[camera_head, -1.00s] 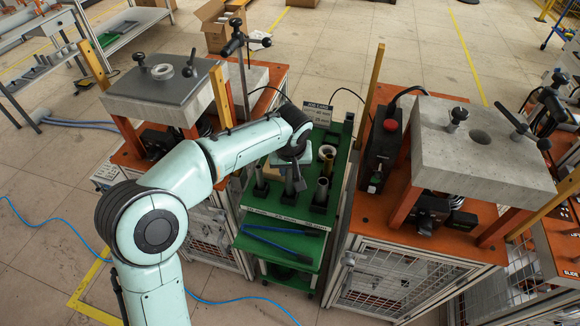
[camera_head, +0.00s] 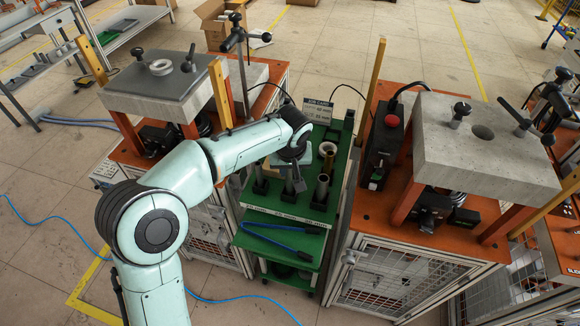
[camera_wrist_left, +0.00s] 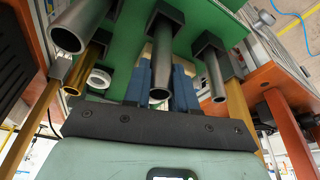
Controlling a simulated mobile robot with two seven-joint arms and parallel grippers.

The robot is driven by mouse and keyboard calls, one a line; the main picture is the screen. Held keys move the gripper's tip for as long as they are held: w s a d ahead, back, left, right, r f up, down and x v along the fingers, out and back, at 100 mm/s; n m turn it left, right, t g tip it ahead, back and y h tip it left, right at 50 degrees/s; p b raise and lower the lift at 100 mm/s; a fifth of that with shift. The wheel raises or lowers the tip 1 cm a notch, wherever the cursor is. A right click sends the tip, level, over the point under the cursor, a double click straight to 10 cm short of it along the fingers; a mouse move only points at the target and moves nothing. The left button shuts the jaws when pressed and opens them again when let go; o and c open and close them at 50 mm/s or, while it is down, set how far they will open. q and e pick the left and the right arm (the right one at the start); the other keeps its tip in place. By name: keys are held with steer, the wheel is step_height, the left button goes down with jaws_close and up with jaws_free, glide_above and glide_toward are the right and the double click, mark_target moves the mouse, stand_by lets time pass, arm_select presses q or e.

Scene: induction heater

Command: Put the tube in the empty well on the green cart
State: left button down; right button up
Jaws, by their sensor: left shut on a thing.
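The green cart (camera_head: 286,211) stands between two orange benches, with several upright tubes in black square holders on its top. My left gripper (camera_head: 298,184) is over the middle of that top, pointing down. In the left wrist view its blue fingers (camera_wrist_left: 161,88) are shut on a grey tube (camera_wrist_left: 160,58), one finger on each side. The tube's far end lines up with a black holder (camera_wrist_left: 167,14); I cannot tell how deep it sits. Other grey tubes stand to the left (camera_wrist_left: 84,26) and right (camera_wrist_left: 214,72). My right gripper is not in view.
A brass tube (camera_wrist_left: 92,62) and a white ring (camera_wrist_left: 100,79) are close by on the cart. A job card sign (camera_head: 318,110) stands at its back. Blue-handled tools (camera_head: 277,241) lie on the lower shelf.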

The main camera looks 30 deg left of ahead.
arm_select(q)
steer(key=shift+f+b, duration=0.75)
steer(key=shift+f, duration=0.3)
steer(key=c, duration=0.8)
jaws_free()
